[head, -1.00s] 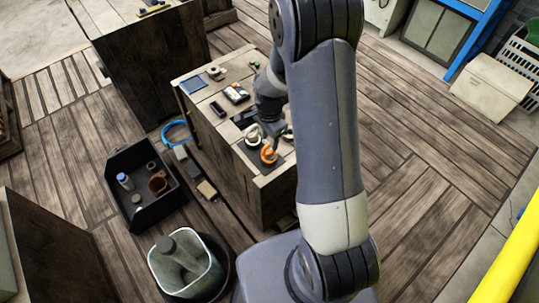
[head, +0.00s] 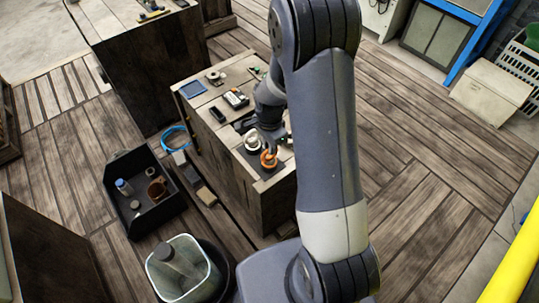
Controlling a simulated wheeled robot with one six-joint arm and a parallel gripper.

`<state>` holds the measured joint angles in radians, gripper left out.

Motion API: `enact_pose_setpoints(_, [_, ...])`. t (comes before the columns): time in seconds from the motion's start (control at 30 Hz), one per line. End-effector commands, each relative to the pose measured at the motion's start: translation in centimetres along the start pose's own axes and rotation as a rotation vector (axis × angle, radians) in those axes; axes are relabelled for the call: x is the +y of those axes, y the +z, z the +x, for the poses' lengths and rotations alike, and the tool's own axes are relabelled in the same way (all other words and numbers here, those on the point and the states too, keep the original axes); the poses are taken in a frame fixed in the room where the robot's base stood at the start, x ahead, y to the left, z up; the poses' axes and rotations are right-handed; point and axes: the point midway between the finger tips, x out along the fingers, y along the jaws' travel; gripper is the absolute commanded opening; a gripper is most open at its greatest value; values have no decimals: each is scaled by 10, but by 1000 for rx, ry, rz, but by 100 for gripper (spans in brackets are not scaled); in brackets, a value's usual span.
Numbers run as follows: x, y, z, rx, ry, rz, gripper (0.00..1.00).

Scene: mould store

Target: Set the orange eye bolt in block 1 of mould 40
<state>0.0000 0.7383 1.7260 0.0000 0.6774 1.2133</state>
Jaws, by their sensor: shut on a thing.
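The orange eye bolt (head: 268,159) is near the front end of the wooden bench (head: 262,205), over a dark pad (head: 250,159). My gripper (head: 271,148) reaches down at it from behind and is shut on it. The fingers are small and partly hidden by my arm. I cannot tell whether the bolt touches the pad. A pale eye bolt (head: 252,141) stands just behind and left of it. No mould number or block number can be read.
Floor at right is clear.

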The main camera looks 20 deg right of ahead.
Motion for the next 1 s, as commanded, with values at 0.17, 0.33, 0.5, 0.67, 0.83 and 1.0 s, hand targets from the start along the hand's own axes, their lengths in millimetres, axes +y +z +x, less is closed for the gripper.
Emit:
enact_pose_setpoints(0.17, [0,0,-1,1,-1,0,0])
enact_pose_setpoints(0.33, [0,0,-5,1,-2,0,0])
enact_pose_setpoints(0.5, [-1,0,-14,1,-2,0,0])
enact_pose_setpoints(0.67, [0,0,-21,1,-1,0,0])
enact_pose_setpoints(0.83, [0,0,-30,0,-1,0,0])
enact_pose_setpoints(1.0, [0,0,-38,1,-2,0,0])
